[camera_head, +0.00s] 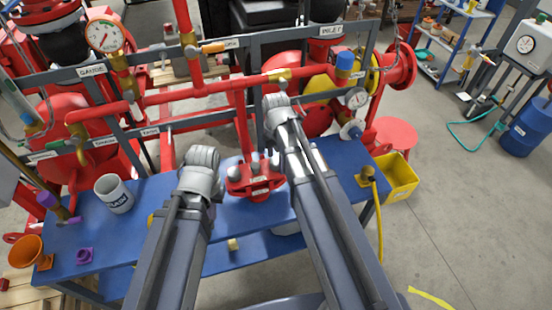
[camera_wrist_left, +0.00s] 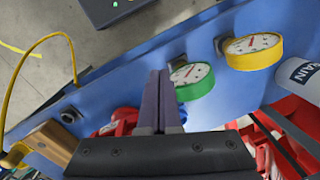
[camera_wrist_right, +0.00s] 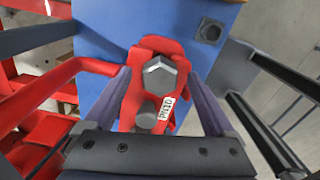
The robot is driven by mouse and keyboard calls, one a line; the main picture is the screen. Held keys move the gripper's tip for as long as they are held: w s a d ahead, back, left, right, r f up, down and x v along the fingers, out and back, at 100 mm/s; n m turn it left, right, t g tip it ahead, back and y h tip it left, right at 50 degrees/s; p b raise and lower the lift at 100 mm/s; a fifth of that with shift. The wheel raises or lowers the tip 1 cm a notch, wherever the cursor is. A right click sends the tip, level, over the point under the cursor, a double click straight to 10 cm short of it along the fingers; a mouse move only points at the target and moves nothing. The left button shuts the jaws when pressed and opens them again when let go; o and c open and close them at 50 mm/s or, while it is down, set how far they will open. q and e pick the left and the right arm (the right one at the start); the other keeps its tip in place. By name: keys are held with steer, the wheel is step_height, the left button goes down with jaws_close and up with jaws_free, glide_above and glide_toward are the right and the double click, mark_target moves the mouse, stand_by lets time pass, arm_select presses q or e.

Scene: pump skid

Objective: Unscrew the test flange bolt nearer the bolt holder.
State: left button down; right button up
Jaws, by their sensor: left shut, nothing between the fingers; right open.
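The red test flange (camera_head: 254,184) stands on the blue bench, between my two arms in the head view. In the right wrist view the flange (camera_wrist_right: 142,95) carries a large grey hex bolt head (camera_wrist_right: 160,76) and a second round grey bolt (camera_wrist_right: 146,118) nearer the palm. My right gripper (camera_wrist_right: 161,78) is open, its fingers on either side of the flange and hex head, without visible contact. My left gripper (camera_wrist_left: 163,78) is shut and empty, above the bench by a green gauge. A dark square socket block (camera_wrist_right: 210,31) sits near the flange; I cannot tell whether it is the bolt holder.
Red pipes rise behind. A yellow bin (camera_head: 400,178) stands right.

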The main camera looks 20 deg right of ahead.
step_height(320, 180, up, 8)
steer(key=p, duration=0.7)
steer(key=shift+f, duration=0.15)
steer(key=shift+f, duration=0.1)
steer(key=shift+s+a+f, duration=0.2)
steer(key=s+a+f+m+b, duration=0.4)
steer(key=s+a+m, duration=0.1)
steer(key=s+m, duration=0.2)
steer(key=s+a+f+m+h+b, duration=0.1)
steer(key=s+a+f+m+b, duration=0.3)
steer(key=m, duration=0.5)
steer(key=s+a, duration=0.1)
steer(key=s, duration=0.1)
steer(key=shift+s+m, duration=0.3)
steer(key=shift+s, duration=0.1)
